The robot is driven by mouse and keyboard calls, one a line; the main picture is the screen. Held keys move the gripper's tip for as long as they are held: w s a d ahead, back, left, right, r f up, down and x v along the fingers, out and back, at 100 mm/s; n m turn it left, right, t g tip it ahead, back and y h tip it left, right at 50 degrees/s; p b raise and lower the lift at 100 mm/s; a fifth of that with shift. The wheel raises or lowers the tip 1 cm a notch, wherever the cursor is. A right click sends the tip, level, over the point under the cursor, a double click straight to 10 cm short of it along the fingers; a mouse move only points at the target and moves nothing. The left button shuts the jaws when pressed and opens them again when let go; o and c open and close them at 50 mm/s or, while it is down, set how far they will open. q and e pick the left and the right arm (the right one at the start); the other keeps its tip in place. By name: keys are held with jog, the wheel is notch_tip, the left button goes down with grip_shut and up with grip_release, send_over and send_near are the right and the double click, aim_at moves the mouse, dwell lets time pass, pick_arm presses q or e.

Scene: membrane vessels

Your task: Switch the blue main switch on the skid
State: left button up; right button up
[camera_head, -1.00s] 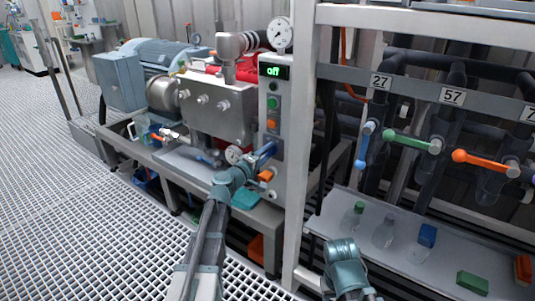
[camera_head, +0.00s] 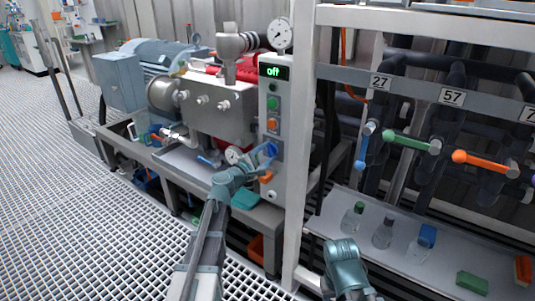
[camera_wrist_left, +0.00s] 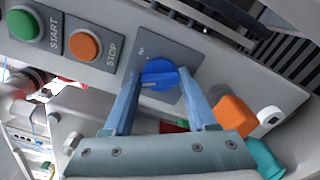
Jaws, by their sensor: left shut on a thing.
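The blue main switch (camera_head: 271,149) is a round knob on the front of the skid's grey control panel, below the start and stop buttons. In the left wrist view the switch (camera_wrist_left: 160,74) sits on a dark plate, between the two blue fingers of my left gripper (camera_wrist_left: 161,77). That gripper is shut on the switch, and its fingertips partly hide the knob's sides. In the head view my left gripper (camera_head: 262,154) reaches the panel from below left. The panel display (camera_head: 273,72) reads "off". My right gripper (camera_head: 342,250) is low at centre right, away from the switch; its fingers cannot be made out.
A green start button (camera_wrist_left: 22,22) and an orange stop button (camera_wrist_left: 85,45) are beside the switch. An orange part (camera_wrist_left: 235,115) is close to the right finger. A white frame post (camera_head: 300,140) stands right of the panel. A shelf (camera_head: 395,262) holds bottles.

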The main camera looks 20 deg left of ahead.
pick_arm(q)
jog(key=shift+n, duration=0.3)
dwell(0.4)
jog(key=o, duration=1.4)
jog(key=shift+c, duration=0.2)
jog(key=v, duration=1.4)
